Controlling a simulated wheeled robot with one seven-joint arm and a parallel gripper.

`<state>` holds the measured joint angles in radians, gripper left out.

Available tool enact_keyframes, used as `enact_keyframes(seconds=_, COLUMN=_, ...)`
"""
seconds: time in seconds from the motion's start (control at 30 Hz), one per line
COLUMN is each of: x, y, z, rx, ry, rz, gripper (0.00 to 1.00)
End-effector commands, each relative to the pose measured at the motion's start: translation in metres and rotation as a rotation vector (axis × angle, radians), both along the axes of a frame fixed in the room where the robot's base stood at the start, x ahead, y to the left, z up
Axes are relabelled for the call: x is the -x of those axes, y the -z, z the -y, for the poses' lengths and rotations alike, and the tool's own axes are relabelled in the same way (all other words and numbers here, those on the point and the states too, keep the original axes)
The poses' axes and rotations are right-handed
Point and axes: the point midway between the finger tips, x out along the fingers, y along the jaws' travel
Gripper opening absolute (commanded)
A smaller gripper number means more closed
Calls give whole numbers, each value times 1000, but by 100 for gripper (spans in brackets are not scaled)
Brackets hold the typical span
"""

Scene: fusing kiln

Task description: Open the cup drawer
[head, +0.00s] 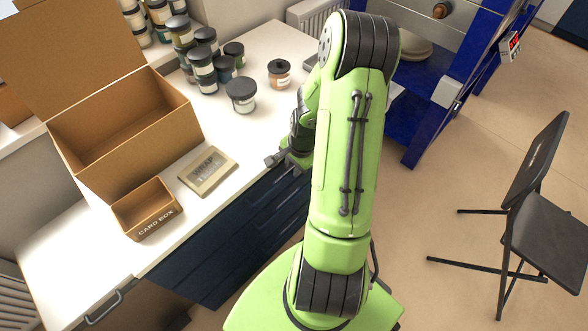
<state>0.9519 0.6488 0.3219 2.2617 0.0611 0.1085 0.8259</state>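Dark blue drawer fronts (232,232) run under the white counter's front edge, seen steeply from above. Which one is the cup drawer I cannot tell, and no cups show inside any drawer. The fronts look closed, though my green arm hides their right part. My gripper (274,159) is at the counter's front edge, near the upper right end of the drawer fronts. It is small and partly hidden by my arm, so I cannot tell whether its fingers are open or whether they touch a drawer.
On the counter (75,240) stand an open cardboard box (150,140), a small card box (150,222), a wrap packet (207,171) and several jars (241,95). A handle (103,306) shows at lower left. A blue rack (425,125) and a black chair (545,225) stand right, with bare floor between.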

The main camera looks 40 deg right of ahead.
Motion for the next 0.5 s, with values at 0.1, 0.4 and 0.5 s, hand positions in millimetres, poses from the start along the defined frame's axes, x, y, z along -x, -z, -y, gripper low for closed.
enact_keyframes(seconds=0.1, x=-1, y=5, z=0, rx=0, ry=0, rz=0, gripper=23)
enact_keyframes(seconds=0.4, x=-1, y=4, z=0, rx=0, ry=-1, rz=0, gripper=6)
enact_keyframes(seconds=0.5, x=-1, y=4, z=0, rx=0, ry=-1, rz=0, gripper=0)
